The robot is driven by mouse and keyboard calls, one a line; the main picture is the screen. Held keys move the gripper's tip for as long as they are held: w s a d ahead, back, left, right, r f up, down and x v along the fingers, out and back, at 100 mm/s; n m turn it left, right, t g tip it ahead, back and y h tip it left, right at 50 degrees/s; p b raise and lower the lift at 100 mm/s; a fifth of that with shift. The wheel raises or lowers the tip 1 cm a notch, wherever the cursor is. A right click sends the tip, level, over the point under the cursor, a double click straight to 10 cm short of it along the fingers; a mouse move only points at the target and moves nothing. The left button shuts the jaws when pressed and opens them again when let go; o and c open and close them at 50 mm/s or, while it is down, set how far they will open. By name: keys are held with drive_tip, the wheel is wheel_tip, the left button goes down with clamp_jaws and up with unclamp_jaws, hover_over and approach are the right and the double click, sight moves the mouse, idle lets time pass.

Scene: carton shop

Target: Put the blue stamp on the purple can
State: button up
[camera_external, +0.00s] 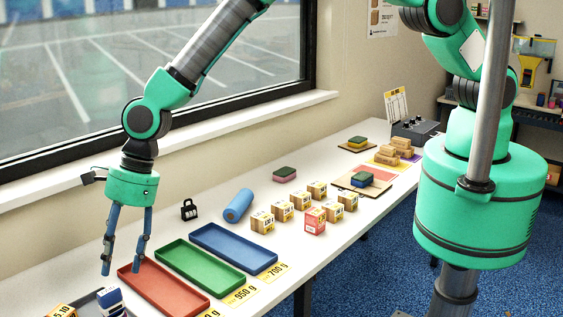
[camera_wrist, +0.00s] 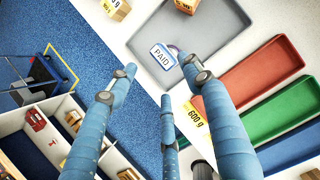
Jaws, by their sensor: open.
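The blue stamp (camera_external: 111,301), blue and white, stands at the bottom left in the external view. In the wrist view the stamp (camera_wrist: 162,57) shows a "PAID" label and is on a grey tray. My gripper (camera_external: 122,265) is open and empty, with its fingers pointing down behind the stamp in the external view. In the wrist view my gripper (camera_wrist: 158,75) has its fingers spread, and the stamp shows just past the fingertips. A small purple patch shows beside the stamp, partly hidden by a finger. I cannot make out a purple can.
The grey tray (camera_wrist: 222,22) also holds a carton. Red (camera_external: 160,285), green (camera_external: 200,268) and blue (camera_external: 233,248) trays stand beside it. A blue cylinder (camera_external: 239,205), a black weight (camera_external: 189,209) and several small cartons stand farther along the table. The window wall runs behind.

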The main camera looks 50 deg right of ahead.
drive_tip(key=shift+v, duration=1.35)
drive_tip(key=shift+r, duration=0.1)
